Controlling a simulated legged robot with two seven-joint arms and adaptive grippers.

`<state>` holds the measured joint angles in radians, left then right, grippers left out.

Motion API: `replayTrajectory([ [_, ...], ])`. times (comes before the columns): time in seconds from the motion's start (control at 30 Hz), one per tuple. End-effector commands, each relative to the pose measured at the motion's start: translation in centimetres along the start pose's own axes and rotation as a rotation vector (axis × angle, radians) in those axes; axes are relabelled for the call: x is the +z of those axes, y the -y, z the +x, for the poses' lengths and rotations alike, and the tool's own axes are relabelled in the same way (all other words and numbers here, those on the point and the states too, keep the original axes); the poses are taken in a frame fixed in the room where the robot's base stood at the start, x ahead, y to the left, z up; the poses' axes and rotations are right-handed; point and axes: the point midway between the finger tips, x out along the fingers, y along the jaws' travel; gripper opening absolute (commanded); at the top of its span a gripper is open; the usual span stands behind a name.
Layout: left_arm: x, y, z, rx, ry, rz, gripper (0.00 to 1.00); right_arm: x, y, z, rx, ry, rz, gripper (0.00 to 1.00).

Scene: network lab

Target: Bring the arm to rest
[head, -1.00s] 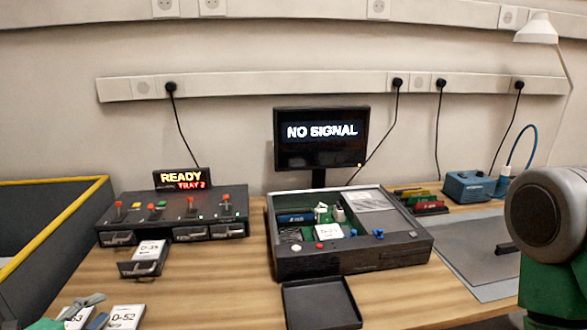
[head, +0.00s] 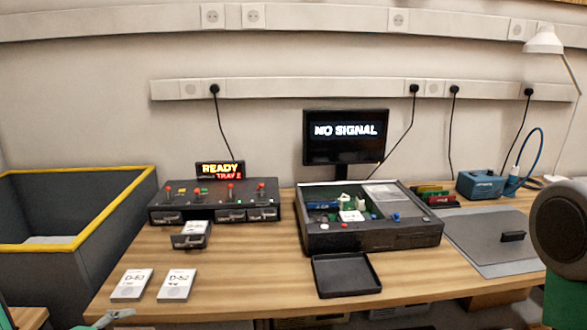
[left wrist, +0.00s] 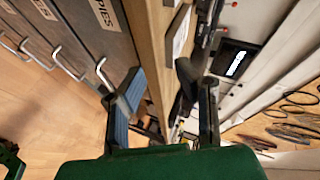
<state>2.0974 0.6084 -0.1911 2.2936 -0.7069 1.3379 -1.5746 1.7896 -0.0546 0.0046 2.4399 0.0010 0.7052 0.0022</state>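My left gripper (left wrist: 163,92) is open in the left wrist view, its two fingers apart with nothing held between them. In the head view only a small part of it (head: 110,318) shows at the bottom left, just in front of the table edge. Two white labelled drives, D-53 (head: 131,285) and D-52 (head: 177,285), lie side by side on the table beyond it. My right arm shows as a grey and green link at the right edge of the head view. My right gripper is out of view.
A wooden table (head: 230,265) holds a tray dock (head: 215,203) with one tray pulled out, an open device case (head: 372,238) and a black tray (head: 346,275). A yellow-rimmed bin (head: 70,248) stands left. Drawers with handles (left wrist: 75,45) are close to the left gripper.

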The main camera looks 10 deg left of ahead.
Motion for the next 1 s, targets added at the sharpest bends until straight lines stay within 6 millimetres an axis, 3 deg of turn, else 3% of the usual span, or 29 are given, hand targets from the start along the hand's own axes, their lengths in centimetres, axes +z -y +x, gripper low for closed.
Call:
replayTrajectory([
  [0.27, -2.1, -6.0, -0.1, 0.231, 0.079, -0.295, 0.28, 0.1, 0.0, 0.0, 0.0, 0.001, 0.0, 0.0],
  [0.37, -3.1, -9.3, -0.7, 0.342, 0.152, -0.443, 0.28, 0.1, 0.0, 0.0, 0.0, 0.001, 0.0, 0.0],
  [0.47, -4.5, -13.5, -2.3, 0.472, 0.282, -0.633, 0.28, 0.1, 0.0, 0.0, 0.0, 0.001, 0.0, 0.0],
  [0.6, -6.4, -20.0, -6.4, 0.625, 0.573, -0.921, 0.28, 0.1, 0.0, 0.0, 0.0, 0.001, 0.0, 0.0],
  [0.7, -7.3, -23.3, -9.6, 0.667, 0.779, -1.069, 0.28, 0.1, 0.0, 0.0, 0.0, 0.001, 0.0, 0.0],
  [0.83, -7.9, -25.6, -12.6, 0.669, 0.97, -1.182, 0.28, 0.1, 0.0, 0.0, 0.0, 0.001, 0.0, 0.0],
  [1.0, -8.2, -26.5, -14.0, 0.657, 1.058, -1.232, 0.28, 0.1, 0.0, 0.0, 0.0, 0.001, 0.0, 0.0],
])
